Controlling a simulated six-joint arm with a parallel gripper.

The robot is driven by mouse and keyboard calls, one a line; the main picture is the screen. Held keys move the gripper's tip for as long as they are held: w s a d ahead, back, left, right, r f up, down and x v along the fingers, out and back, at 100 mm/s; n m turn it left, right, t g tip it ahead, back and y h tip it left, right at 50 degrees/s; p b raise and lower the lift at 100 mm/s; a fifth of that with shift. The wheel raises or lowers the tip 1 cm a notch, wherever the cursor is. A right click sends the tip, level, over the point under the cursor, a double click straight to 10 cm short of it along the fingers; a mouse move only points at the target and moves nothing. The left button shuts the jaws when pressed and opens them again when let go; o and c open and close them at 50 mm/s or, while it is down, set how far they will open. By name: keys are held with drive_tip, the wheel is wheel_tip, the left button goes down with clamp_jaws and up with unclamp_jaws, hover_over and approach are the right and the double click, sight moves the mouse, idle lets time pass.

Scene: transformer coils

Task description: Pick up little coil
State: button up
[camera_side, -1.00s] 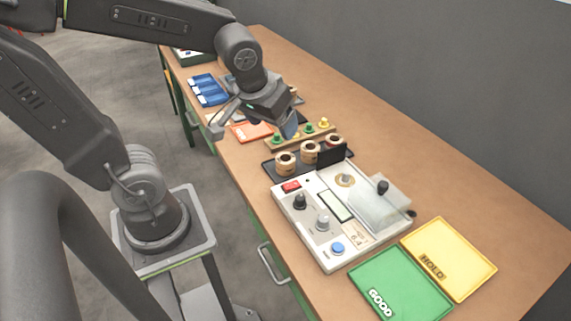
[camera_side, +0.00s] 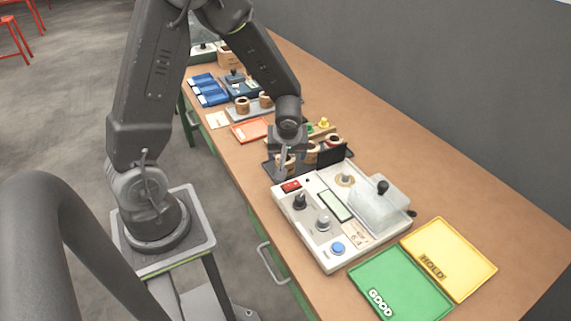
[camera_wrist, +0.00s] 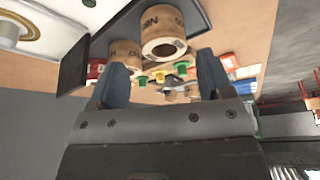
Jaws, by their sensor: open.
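Several small tan wound coils stand on a black tray (camera_side: 270,169) beside the tester. The middle one (camera_side: 310,154) and the right one (camera_side: 334,142) show in the side view; the left one is largely behind my gripper (camera_side: 284,160). In the wrist view, a coil (camera_wrist: 162,32) with a dark central hole lies beyond my spread fingers, between their lines. A second coil (camera_wrist: 124,52) is to its left, close to the left finger. My gripper (camera_wrist: 161,70) is open and empty, pointing down over the tray's left part. I cannot tell whether a finger touches a coil.
Farther back are two more coils (camera_side: 242,104), an orange mat (camera_side: 250,130) and blue boxes (camera_side: 208,90).

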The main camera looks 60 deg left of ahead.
sight(290, 159)
drive_tip(key=shift+a+x, duration=0.2)
drive_tip(key=shift+x, duration=1.6)
drive_tip(key=shift+a+x, duration=0.2)
drive_tip(key=shift+x, duration=1.6)
drive_tip(key=shift+w+r, duration=0.1)
drive_tip(key=shift+r, duration=0.1)
drive_tip(key=c, duration=0.7)
drive_tip(key=shift+c, duration=0.2)
drive_tip(key=shift+r, duration=0.15)
